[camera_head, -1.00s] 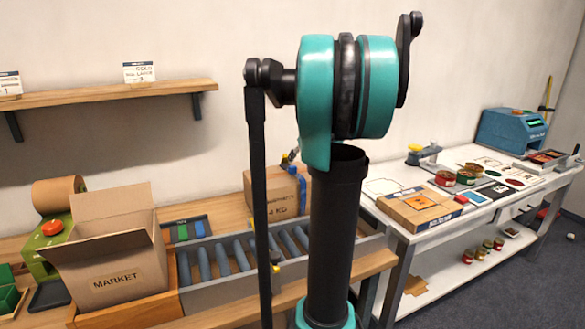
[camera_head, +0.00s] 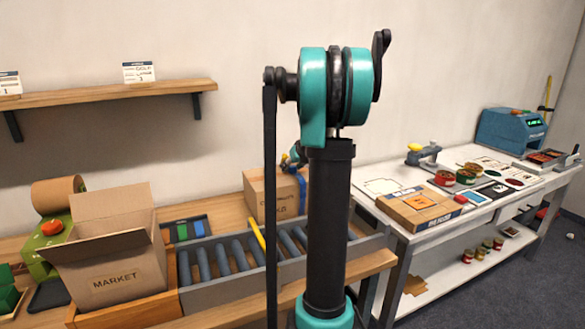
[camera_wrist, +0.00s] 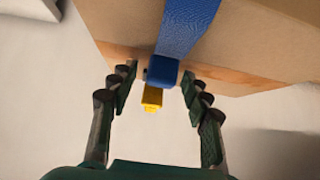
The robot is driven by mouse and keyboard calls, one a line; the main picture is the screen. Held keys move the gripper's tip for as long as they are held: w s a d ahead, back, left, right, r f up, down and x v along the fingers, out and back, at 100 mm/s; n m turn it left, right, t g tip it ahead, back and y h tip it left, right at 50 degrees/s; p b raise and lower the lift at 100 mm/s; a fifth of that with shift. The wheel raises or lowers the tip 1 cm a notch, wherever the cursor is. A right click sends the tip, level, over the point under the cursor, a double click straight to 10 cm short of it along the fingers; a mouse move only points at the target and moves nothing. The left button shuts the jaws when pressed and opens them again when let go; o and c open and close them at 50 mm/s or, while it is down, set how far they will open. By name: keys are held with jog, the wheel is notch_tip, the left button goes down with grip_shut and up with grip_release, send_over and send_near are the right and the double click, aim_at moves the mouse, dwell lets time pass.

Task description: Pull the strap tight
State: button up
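A closed cardboard box (camera_head: 262,196) stands behind the roller conveyor in the head view, with a blue strap (camera_head: 302,193) on its right side. In the wrist view the box (camera_wrist: 120,22) fills the top. The blue strap (camera_wrist: 187,25) runs down it to a blue buckle (camera_wrist: 162,71), with a yellow tab (camera_wrist: 152,97) hanging below. My gripper (camera_wrist: 158,74) is open, its two fingers either side of the buckle with gaps showing; nothing is clasped. In the head view my arm hides most of the gripper.
A roller conveyor (camera_head: 220,283) runs in front of the box, with a yellow strip (camera_head: 257,236) over its rollers. An open MARKET carton (camera_head: 117,279) stands at left. A white table (camera_head: 400,232) with a flat box and jars is at right. A shelf (camera_head: 110,92) is above.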

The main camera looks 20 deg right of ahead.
grip_shut()
jog(key=s, duration=0.6)
jog(key=shift+s+d, duration=0.15)
jog(key=shift+o, duration=0.3)
grip_release()
jog(key=v, duration=1.2)
